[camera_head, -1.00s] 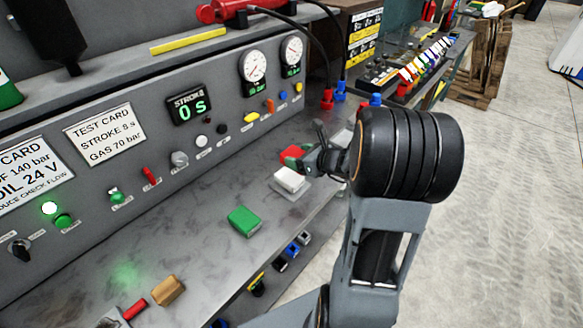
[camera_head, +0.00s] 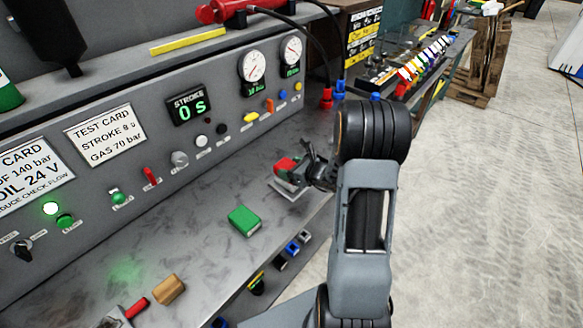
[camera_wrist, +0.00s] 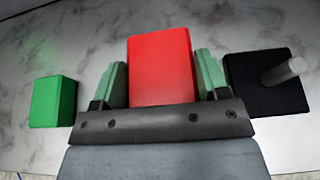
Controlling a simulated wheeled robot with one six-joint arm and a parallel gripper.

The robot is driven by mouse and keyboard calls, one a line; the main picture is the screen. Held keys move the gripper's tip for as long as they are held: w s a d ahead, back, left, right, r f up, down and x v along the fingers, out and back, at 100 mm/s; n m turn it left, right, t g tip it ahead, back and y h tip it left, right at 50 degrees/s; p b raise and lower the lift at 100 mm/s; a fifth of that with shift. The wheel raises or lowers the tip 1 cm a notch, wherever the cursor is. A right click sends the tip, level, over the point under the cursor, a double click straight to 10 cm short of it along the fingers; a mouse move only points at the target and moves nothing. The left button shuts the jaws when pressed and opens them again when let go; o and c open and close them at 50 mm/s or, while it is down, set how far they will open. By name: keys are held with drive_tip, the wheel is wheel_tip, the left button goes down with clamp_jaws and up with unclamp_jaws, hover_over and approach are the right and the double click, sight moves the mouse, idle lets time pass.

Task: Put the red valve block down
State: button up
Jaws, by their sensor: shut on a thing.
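The red valve block (camera_head: 285,164) is held between the fingers of my gripper (camera_head: 300,168), above or at the pale plate (camera_head: 288,191) on the bench. In the wrist view the red block (camera_wrist: 160,66) fills the space between the two green-padded fingers of my gripper (camera_wrist: 160,80), which is shut on it. The white block on that plate is mostly hidden by my gripper. I cannot tell whether the red block touches anything below it.
A green block (camera_head: 244,221) lies on the bench to the left, also in the wrist view (camera_wrist: 53,101). A black block with a grey pin (camera_wrist: 267,83) stands to the right in the wrist view. The control panel (camera_head: 140,165) rises behind. Bare bench (camera_head: 190,235) lies left of the green block.

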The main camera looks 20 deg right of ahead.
drive_tip(key=shift+f, duration=0.1)
drive_tip(key=o, duration=1.4)
